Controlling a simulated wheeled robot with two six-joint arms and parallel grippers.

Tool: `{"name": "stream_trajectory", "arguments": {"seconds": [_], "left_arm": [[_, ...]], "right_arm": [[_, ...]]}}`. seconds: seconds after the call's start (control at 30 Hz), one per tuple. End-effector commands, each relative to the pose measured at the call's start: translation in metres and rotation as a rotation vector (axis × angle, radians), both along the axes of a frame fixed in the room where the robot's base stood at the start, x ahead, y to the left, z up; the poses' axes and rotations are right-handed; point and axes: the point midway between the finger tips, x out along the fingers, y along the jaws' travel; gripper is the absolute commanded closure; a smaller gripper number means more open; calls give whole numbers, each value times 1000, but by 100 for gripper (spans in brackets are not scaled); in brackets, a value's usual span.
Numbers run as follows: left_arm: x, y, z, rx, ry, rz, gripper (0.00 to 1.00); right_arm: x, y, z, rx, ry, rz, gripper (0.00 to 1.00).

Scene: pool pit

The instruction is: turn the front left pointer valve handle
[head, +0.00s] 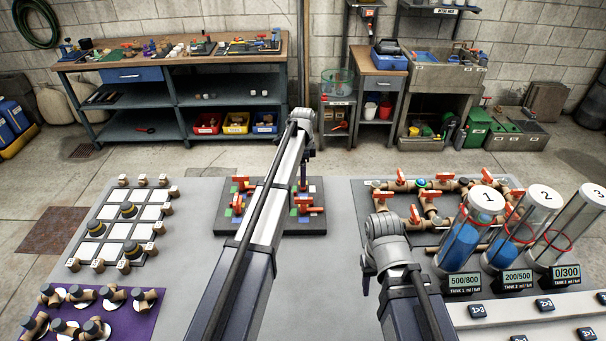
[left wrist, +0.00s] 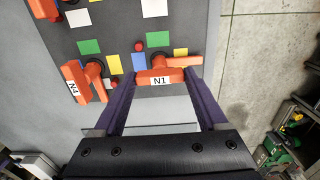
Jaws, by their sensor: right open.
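The dark valve board (head: 262,222) lies on the grey table in the head view, with several red-orange pointer handles. My left gripper (head: 303,172) reaches down at the board's far right handle, partly hidden by my left arm. In the left wrist view, my left gripper (left wrist: 160,82) has its fingers against both ends of an orange handle marked N1 (left wrist: 160,79), with no clear gap. A second handle, N4 (left wrist: 76,84), stands tilted to the left. A near left handle (head: 237,204) shows left of my arm.
The table also holds a white-square panel (head: 104,224), a purple mat (head: 140,318), a pipe board (head: 372,222) and clear tanks (head: 461,245) at right. Bare table (head: 195,270) lies left of my left arm. A workbench (head: 128,92) stands behind.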

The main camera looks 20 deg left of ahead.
Motion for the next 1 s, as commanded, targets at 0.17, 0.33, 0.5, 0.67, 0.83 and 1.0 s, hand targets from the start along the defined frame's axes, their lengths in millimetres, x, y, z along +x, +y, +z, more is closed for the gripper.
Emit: {"name": "stream_trajectory", "arguments": {"seconds": [0.17,0.33,0.5,0.67,0.83,1.0], "left_arm": [[0,0,0,0,0,0,51],[0,0,0,0,0,0,70],[0,0,0,0,-1,1,81],[0,0,0,0,0,24,81],[0,0,0,1,1,104,81],[0,0,0,0,2,239,81]], "right_arm": [[0,0,0,0,0,0,50],[0,0,0,0,0,0,50],[0,0,0,0,0,0,50],[0,0,0,0,0,0,50],[0,0,0,0,0,0,50],[0,0,0,0,0,0,50]]}}
